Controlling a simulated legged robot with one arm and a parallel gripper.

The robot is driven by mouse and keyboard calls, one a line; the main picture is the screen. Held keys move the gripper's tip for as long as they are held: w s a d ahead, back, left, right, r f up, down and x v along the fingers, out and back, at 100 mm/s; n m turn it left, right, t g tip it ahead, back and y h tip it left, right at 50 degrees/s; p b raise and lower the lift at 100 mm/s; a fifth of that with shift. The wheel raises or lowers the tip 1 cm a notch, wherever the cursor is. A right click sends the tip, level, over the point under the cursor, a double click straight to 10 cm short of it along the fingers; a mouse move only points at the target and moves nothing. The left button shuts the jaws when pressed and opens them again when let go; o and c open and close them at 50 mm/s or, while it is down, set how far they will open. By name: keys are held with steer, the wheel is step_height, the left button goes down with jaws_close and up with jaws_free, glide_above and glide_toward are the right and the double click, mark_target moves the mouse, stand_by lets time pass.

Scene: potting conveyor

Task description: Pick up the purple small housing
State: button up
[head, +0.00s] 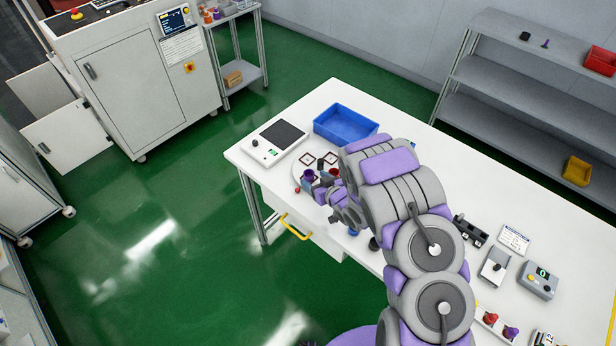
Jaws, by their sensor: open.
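My gripper (318,182) is above the left part of the white table (262,180), pointing left and down, with its jaws open. A small purple piece (308,175), likely the purple small housing, is right at the jaws; I cannot tell whether they touch it. Dark and red small pieces are close around it. My arm covers much of the table's middle. Another purple piece (510,332) sits beside a red one (490,319) in a holder at the lower right.
A blue bin (345,125) and a flat device with a dark screen (277,139) stand behind my gripper. Grey control boxes (538,280) are on the table's right part. A yellow handle (296,229) sticks out at the table's front. The green floor at left is open.

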mark_target(306, 172)
steer(key=w+f, duration=0.1)
steer(key=w+a, duration=0.1)
steer(key=shift+w+f, duration=0.35)
steer(key=shift+w, duration=0.05)
steer(key=shift+w+a+f, duration=0.2)
steer(key=shift+w+a, duration=0.05)
steer(key=shift+w, duration=0.15)
steer(key=c, duration=1.1)
steer(key=shift+r, duration=0.1)
